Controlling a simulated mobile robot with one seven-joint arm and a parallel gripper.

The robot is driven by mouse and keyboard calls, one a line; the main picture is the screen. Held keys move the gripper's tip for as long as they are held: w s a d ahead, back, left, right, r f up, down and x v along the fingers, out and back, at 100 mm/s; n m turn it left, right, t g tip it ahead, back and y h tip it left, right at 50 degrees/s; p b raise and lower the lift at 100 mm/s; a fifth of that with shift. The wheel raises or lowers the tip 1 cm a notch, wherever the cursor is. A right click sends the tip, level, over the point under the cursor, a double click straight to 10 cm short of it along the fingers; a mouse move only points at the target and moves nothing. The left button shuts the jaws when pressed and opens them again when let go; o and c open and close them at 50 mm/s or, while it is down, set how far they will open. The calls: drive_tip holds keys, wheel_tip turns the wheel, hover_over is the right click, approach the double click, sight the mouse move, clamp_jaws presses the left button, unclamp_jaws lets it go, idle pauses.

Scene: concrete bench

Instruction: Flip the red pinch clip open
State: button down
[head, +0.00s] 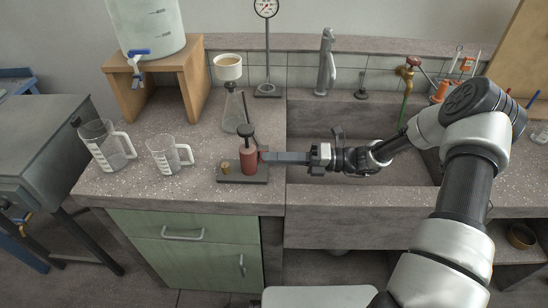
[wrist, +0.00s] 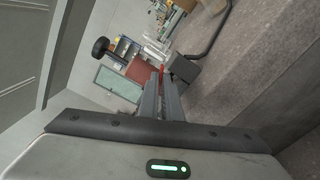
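The device on the bench has a dark red cylinder (head: 248,158) on a dark base plate (head: 243,176), with a black knob and lever (head: 246,130) on top. The cylinder (wrist: 139,71) and knob (wrist: 101,46) also show in the wrist view. The red pinch clip (wrist: 161,69) is a small bright red piece at the device's side. My gripper (head: 263,156) reaches in level from the right, its tips beside the cylinder. In the wrist view its fingers (wrist: 163,78) are close together, with the clip between their tips. The clip's far part is hidden.
Two clear measuring jugs (head: 109,147) (head: 166,155) stand left of the device. The sink basin (head: 350,155) lies under my arm, with a tap (head: 326,62) behind.

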drive_tip(key=shift+r, duration=0.15)
drive_tip(key=m+p, duration=0.2)
drive_tip(key=p, duration=0.1)
drive_tip(key=shift+s+r+p, duration=0.1)
drive_tip(key=shift+r+p, duration=0.2)
drive_tip(key=shift+r, duration=0.05)
drive_tip(key=m+p, duration=0.2)
drive_tip(key=m, duration=0.1)
drive_tip(key=shift+r, duration=0.2)
drive_tip(key=shift+r+m+p, duration=0.15)
drive_tip(key=shift+m+p, duration=0.6)
drive_tip(key=shift+m, duration=0.5)
drive_tip(key=shift+r+m+p, duration=0.15)
drive_tip(key=shift+m+p, duration=0.55)
drive_tip(key=shift+m, duration=0.55)
drive_tip(key=c, duration=2.2)
unclamp_jaws()
